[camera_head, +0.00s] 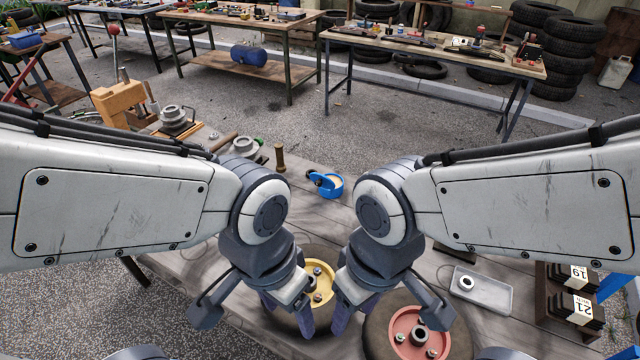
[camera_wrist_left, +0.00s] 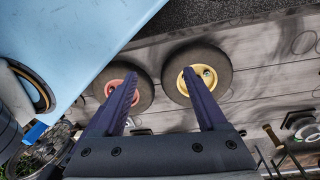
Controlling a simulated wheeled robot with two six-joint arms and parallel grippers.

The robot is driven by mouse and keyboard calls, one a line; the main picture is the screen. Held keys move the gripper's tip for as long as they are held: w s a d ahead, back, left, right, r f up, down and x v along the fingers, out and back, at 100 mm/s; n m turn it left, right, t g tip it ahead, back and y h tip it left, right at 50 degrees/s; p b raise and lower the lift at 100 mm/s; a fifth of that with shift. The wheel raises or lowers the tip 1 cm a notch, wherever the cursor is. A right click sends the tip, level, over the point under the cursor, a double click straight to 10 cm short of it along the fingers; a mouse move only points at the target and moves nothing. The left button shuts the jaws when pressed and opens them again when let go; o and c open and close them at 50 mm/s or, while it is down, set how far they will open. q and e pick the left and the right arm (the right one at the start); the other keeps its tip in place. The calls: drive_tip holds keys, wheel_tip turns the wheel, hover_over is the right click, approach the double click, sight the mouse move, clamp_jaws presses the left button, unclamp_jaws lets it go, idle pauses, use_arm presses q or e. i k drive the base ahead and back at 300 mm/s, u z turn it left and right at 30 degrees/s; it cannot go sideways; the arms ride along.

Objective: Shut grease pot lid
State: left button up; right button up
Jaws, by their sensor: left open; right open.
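The blue grease pot (camera_head: 332,188) stands on the workbench, beyond my grippers in the head view. Its round opening shows tan grease. Its lid (camera_head: 318,179) appears raised and tilted at the left side of the pot, with a dark knob on it. My left gripper (camera_head: 288,308) is open and empty above the yellow-hubbed wheel, nearer than the pot. It also shows in the left wrist view (camera_wrist_left: 160,78), fingers apart with nothing between them. My right gripper (camera_head: 358,306) is open beside it, between the two wheels. Neither gripper touches the pot.
A yellow-hubbed wheel (camera_head: 319,283) and a red-hubbed wheel (camera_head: 408,335) lie on the near bench. A grey tray (camera_head: 490,296) and dark numbered blocks (camera_head: 572,305) are at right. A brass post (camera_head: 280,158) stands left of the pot. Bare bench surrounds the pot.

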sight(321, 181)
drive_tip(key=z, duration=2.6)
drive_tip(key=k, duration=0.6)
drive_tip(key=u, duration=1.2)
